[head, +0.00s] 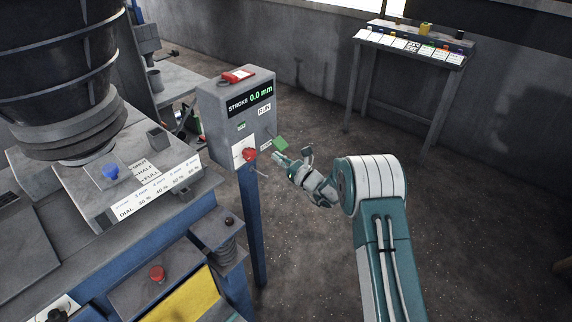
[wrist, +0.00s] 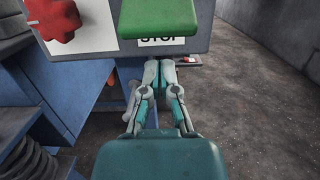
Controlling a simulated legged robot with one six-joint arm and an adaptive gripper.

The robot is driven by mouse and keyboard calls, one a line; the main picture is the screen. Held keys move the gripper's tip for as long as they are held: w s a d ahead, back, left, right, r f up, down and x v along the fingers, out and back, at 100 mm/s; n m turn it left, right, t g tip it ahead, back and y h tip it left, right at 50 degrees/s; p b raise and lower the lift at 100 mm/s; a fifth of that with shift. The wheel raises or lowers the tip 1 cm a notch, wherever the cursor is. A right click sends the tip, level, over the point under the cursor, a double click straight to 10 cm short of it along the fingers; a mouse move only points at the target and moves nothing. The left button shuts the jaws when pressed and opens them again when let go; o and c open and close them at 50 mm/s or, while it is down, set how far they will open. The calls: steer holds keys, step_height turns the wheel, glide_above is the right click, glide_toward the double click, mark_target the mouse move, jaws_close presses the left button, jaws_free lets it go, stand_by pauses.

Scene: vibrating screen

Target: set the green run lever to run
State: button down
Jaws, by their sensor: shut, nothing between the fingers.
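The green run lever (head: 281,144) sticks out from the right part of the grey control box (head: 212,126), beside the STOP label. In the wrist view the green lever end (wrist: 160,16) is large and close at the top, with the STOP label (wrist: 160,40) partly hidden behind it. My gripper (head: 279,156) is shut and empty, just below the lever in the head view. In the wrist view its fingertips (wrist: 160,62) point at the box's lower edge, below the green end. I cannot tell whether they touch the lever.
A red knob (head: 249,154) is on the box face left of the lever; it is also at the wrist view's upper left (wrist: 55,20). A red-topped item (head: 237,76) lies on the box. A side table (head: 455,57) stands at the back right. The floor right of the box is clear.

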mark_target(280, 143)
steer(key=r, duration=0.1)
steer(key=d+r, duration=0.1)
steer(key=s+r, duration=0.1)
steer(key=shift+d, duration=0.3)
steer(key=shift+s+d+r+g+h, duration=0.15)
steer(key=shift+s+r+g+h, duration=0.05)
steer(key=shift+r+g+h, duration=0.25)
steer(key=shift+s+d+r+g+h, duration=0.15)
steer(key=shift+d+r+g+h, duration=0.05)
steer(key=shift+r+g+h, duration=0.4)
steer(key=shift+s+d+r+g+h, duration=0.2)
steer(key=shift+r+g+h, duration=0.15)
steer(key=shift+r+h, duration=0.35)
steer(key=shift+d+r+g+h, duration=0.1)
steer(key=shift+r+g+h, duration=1.3)
steer(key=shift+r+h, duration=0.3)
steer(key=shift+r, duration=0.2)
